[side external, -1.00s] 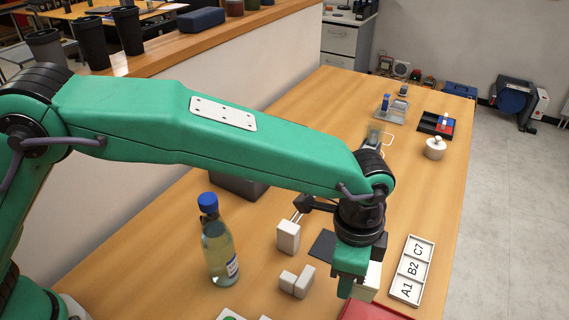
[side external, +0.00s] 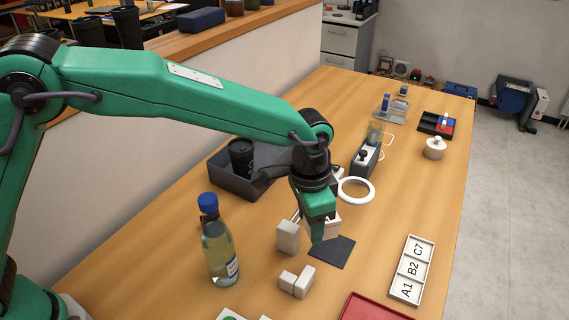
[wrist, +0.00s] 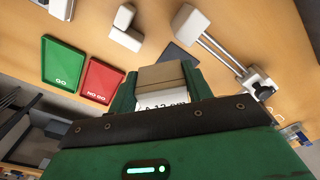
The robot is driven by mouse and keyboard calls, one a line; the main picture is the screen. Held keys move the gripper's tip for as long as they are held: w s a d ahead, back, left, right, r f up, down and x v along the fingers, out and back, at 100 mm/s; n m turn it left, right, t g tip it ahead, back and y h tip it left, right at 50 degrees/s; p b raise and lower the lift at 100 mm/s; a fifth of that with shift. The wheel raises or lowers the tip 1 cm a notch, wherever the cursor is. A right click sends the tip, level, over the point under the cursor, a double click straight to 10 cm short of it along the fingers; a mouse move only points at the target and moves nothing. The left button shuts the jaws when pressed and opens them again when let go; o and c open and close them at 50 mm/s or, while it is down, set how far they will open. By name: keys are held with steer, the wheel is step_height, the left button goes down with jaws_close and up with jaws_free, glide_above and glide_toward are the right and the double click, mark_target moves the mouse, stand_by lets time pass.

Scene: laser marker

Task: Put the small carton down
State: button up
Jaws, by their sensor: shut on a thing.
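My gripper (side external: 317,228) is shut on the small carton, whose pale side (side external: 333,224) shows just beside the finger in the side view. In the wrist view, the carton (wrist: 162,74) sits between the two green fingers (wrist: 160,88), with a tan top and a white label with dark print. The gripper is over or near the back left part of a dark square pad (side external: 334,254). Whether the carton touches anything below cannot be told. The pad also shows beyond the carton in the wrist view (wrist: 180,55).
A white block (side external: 288,238) with two rods stands close left of my gripper. Small white blocks (side external: 297,280) and a bottle (side external: 219,250) are nearer. A white ring (side external: 356,190) lies behind. The A1/B2/C7 tray (side external: 411,270), red NO GO tray (wrist: 101,80) and green GO tray (wrist: 63,62) are also there.

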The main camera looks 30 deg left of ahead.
mark_target(266, 226)
steer(key=w+a+n, duration=0.4)
steer(key=a+n, duration=0.5)
steer(key=a, duration=0.5)
steer(key=shift+t, duration=0.3)
steer(key=shift+w+d+f, duration=0.1)
steer(key=shift+f, duration=2.6)
steer(key=shift+w+d+f, duration=0.1)
steer(key=shift+f, duration=2.55)
steer(key=shift+f, duration=0.1)
steer(key=o, duration=1)
steer(key=r, duration=0.4)
steer(key=s+r, duration=0.1)
steer(key=r, duration=0.7)
steer(key=shift+s+r, duration=0.1)
steer(key=shift+s, duration=0.05)
